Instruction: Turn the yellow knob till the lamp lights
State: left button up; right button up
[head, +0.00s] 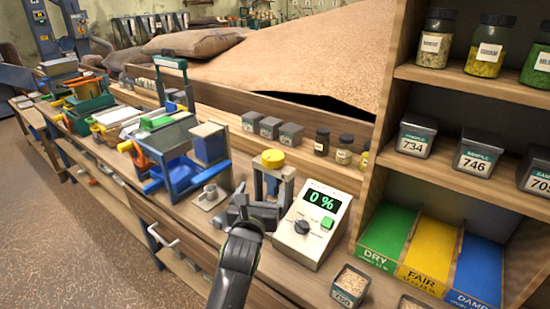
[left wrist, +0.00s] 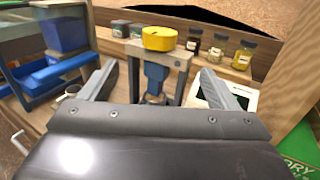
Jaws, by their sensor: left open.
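The yellow knob (head: 273,158) sits on top of a small grey frame with a blue column (head: 270,184) inside. The knob also shows in the left wrist view (left wrist: 160,38), above and beyond my fingers. My left gripper (head: 262,200) is open and empty, low in front of the frame; its fingers (left wrist: 158,88) are spread either side of the blue column in that view, below the knob and not touching it. A pale meter (head: 312,222) right of the frame reads "0 %" and has a dark dial and a green square. I cannot identify a lit lamp. My right gripper is out of view.
A blue machine with an orange handle (head: 180,160) stands left of the frame. Small jars (head: 343,150) and grey tins (head: 268,127) line the ledge behind. A shelf (head: 470,86) with green, yellow and blue bins rises at right.

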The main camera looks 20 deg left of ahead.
aim_at(273, 155)
pick_arm(q)
jog(key=w, duration=0.5)
jog(key=w+a+b, duration=0.1)
jog(key=w, duration=0.5)
jog(key=w+a, duration=0.1)
jog(key=w, duration=0.5)
jog(key=shift+w+a, duration=0.1)
jog(key=shift+w, duration=0.05)
jog(key=c, duration=1)
